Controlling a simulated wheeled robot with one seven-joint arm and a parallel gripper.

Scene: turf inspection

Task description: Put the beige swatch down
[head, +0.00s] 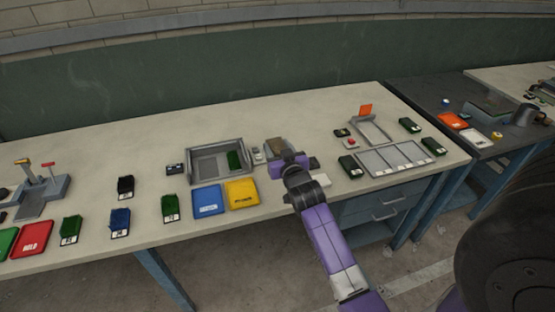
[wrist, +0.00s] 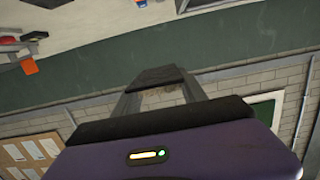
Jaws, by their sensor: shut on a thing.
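My gripper (head: 284,158) is over the middle of the pale workbench, reaching away from me. A brownish-beige piece (head: 276,147), apparently the beige swatch, shows just beyond the purple hand, and the jaws are shut on it. The hand hides part of it, and I cannot tell whether it touches the bench. In the wrist view my gripper (wrist: 160,78) shows two grey fingers with dark tips; the swatch is hard to make out there.
Left of my gripper are a grey bin (head: 190,164) with a green swatch (head: 235,160), a blue tray (head: 208,201) and a yellow tray (head: 241,194). Right are a divided grey tray (head: 361,163) and a red-button box (head: 350,143). Bench is clear behind.

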